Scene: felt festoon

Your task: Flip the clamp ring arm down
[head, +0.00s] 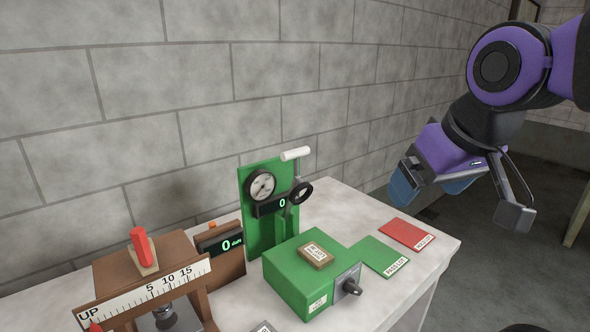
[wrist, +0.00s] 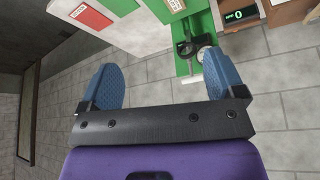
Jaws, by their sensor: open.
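A green upright panel (head: 256,228) stands on the table against the block wall, with a round dial and a display reading 0. A black ring (head: 301,190) sits at its right side, beside a rod topped by a white crosswise handle (head: 296,153). The ring (wrist: 187,49) and white handle (wrist: 190,79) also show in the wrist view. I cannot tell exactly which piece is the hinged arm. My gripper (head: 432,186) is open and empty, raised to the right of the panel and apart from it. Its blue fingers spread wide in the wrist view (wrist: 162,70).
A green box (head: 300,279) with a tan label block and grey side knob stands in front of the panel. Green (head: 379,256) and red (head: 407,233) cards lie to its right. A brown device (head: 125,270) with a scale and red handle stands at left.

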